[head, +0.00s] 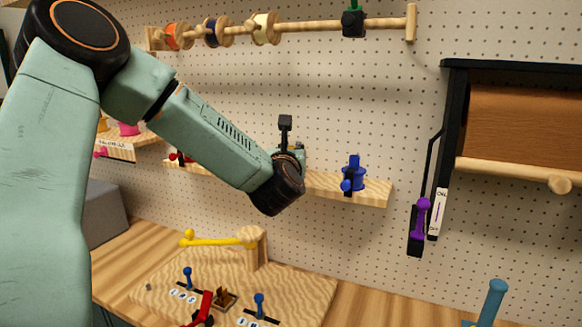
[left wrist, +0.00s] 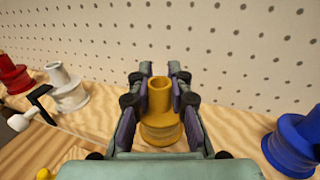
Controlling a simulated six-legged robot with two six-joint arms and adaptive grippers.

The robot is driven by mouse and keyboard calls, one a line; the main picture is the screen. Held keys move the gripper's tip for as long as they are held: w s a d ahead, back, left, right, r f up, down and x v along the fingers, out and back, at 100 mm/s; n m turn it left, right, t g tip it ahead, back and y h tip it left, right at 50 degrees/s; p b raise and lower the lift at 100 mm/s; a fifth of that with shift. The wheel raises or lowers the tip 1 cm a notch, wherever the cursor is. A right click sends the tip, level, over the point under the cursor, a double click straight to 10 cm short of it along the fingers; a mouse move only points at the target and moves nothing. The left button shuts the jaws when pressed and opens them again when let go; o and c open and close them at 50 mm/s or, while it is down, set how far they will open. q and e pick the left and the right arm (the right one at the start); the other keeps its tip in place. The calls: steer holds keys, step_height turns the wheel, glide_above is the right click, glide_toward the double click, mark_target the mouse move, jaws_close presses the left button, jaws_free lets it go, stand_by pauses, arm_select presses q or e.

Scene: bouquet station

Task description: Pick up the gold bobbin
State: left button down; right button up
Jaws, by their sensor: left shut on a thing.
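The gold bobbin (left wrist: 162,112) stands upright on the wooden shelf in the left wrist view. My left gripper (left wrist: 160,84) is shut on it, with one finger on each side of its narrow upper part. The wide base shows below, between the fingers. I cannot tell whether the base touches the shelf. In the head view my left wrist hides the bobbin and most of the gripper. My right gripper is in no view.
A blue bobbin (head: 354,175) stands to the right on the shelf (head: 376,194). White (left wrist: 67,92) and red (left wrist: 14,76) bobbins stand to the left. The pegboard (left wrist: 225,42) rises close behind. A bench with a wooden lever board (head: 300,290) lies below.

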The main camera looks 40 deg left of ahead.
arm_select(q)
steer(key=shift+s+r, duration=0.1)
steer(key=shift+s, duration=0.1)
steer(key=shift+w+a+f, duration=0.3)
steer(key=shift+w+a, duration=0.05)
steer(key=shift+w, duration=0.05)
steer(key=shift+s+d+r, duration=0.2)
steer(key=shift+d+r, duration=0.05)
steer(key=shift+d, duration=0.05)
steer(key=shift+s+r, duration=0.1)
steer(key=shift+r, duration=0.15)
step_height(320, 180, up, 8)
steer(key=shift+r, duration=0.65)
